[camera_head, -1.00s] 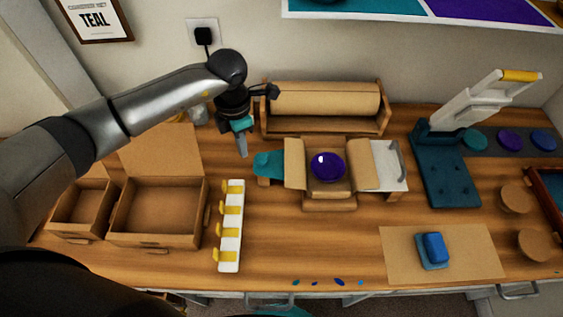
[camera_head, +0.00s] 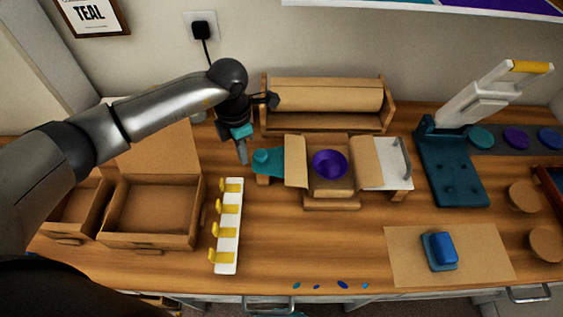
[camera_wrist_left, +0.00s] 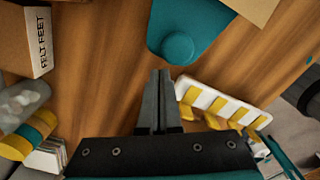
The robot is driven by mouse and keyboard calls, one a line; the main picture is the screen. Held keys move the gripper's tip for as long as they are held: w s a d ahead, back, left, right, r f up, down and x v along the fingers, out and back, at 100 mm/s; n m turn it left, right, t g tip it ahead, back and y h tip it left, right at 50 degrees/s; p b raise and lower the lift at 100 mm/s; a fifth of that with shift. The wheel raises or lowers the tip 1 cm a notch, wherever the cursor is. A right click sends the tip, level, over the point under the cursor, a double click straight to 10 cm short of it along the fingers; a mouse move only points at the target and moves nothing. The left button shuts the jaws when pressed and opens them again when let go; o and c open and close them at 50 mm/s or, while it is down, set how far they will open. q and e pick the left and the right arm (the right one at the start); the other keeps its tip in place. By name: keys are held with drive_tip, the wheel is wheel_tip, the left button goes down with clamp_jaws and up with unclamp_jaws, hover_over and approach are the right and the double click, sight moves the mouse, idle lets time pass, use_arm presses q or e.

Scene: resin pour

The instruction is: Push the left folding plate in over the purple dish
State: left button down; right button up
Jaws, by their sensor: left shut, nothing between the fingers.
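The purple dish (camera_head: 329,163) sits in the middle of a wooden stand (camera_head: 331,204). On its left side a teal plate (camera_head: 272,170) with a round knob sticks out from beside an upright-looking tan panel (camera_head: 296,161). The teal plate shows in the left wrist view (camera_wrist_left: 205,20), its knob (camera_wrist_left: 177,48) facing me. My left gripper (camera_head: 243,157) is shut and empty, its tip just left of the teal plate's outer end. In the left wrist view its closed fingers (camera_wrist_left: 160,76) point at the knob, with a small gap showing. My right gripper is out of view.
A white rack with yellow clips (camera_head: 229,225) stands in front of my left gripper. Open boxes (camera_head: 150,240) are to the left. A wooden roll holder (camera_head: 325,122) is behind the stand, and a white plate (camera_head: 392,175) is at its right. A teal press (camera_head: 450,165) stands farther right.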

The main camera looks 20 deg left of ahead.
sight(280, 161)
use_arm(q)
drive_tip(key=shift+w+d, duration=0.2)
drive_tip(key=shift+d, duration=0.5)
drive_tip(key=shift+w+d, duration=0.15)
drive_tip(key=shift+d, duration=0.55)
drive_tip(key=shift+w+d+b, duration=0.25)
drive_tip(key=shift+d+b, duration=0.05)
drive_tip(key=shift+d, duration=0.65)
drive_tip(key=shift+w+d+b, duration=0.25)
drive_tip(key=shift+d+b, duration=0.1)
drive_tip(key=shift+d, duration=0.55)
drive_tip(key=shift+w+d+b, duration=0.25)
drive_tip(key=shift+d+b, duration=0.05)
drive_tip(key=shift+d, duration=0.65)
drive_tip(key=shift+a, duration=0.15)
drive_tip(key=shift+s+a+p, duration=0.25)
drive_tip(key=shift+s+a, duration=0.15)
drive_tip(key=shift+a, duration=1)
drive_tip(key=shift+s+a+p, duration=0.25)
drive_tip(key=shift+s+a, duration=0.1)
drive_tip(key=shift+a, duration=1.1)
drive_tip(key=shift+s+a+p, duration=0.25)
drive_tip(key=shift+s+a, duration=0.15)
drive_tip(key=shift+a, duration=1)
wheel_tip(280, 161, up, 10)
drive_tip(key=p, duration=0.7)
